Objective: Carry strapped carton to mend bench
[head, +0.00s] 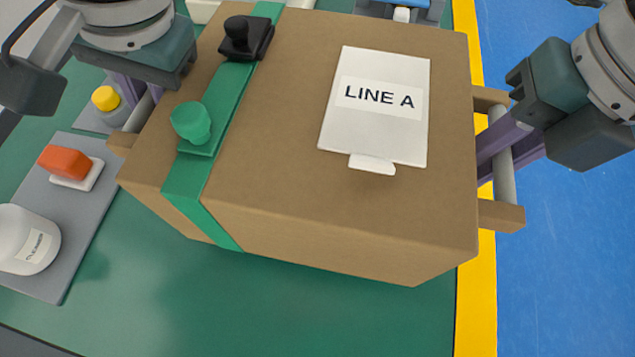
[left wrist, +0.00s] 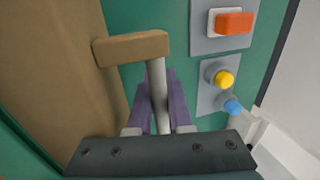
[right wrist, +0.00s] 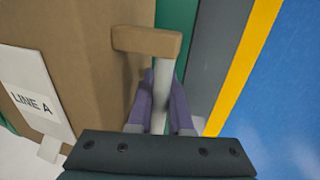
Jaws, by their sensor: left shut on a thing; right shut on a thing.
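The brown carton (head: 290,150) fills the middle of the head view, with a green strap (head: 225,105) around its left part. On the strap are a black buckle-like piece (head: 246,38) and a green knob (head: 192,122). A white card reading LINE A (head: 378,125) lies on its top. My left gripper (left wrist: 158,105) is shut on the grey bar of the carton's left handle (left wrist: 158,80). My right gripper (right wrist: 160,105) is shut on the grey bar of the right handle (right wrist: 163,75). The carton's underside is hidden, so I cannot tell whether it touches the green surface.
The green surface (head: 300,310) is clear in front of the carton. At left, a grey panel (head: 60,215) bears an orange switch (head: 65,161) and a white labelled container (head: 25,240); a yellow button (head: 106,98) is behind. A yellow stripe (head: 478,310) and blue floor (head: 570,250) are at right.

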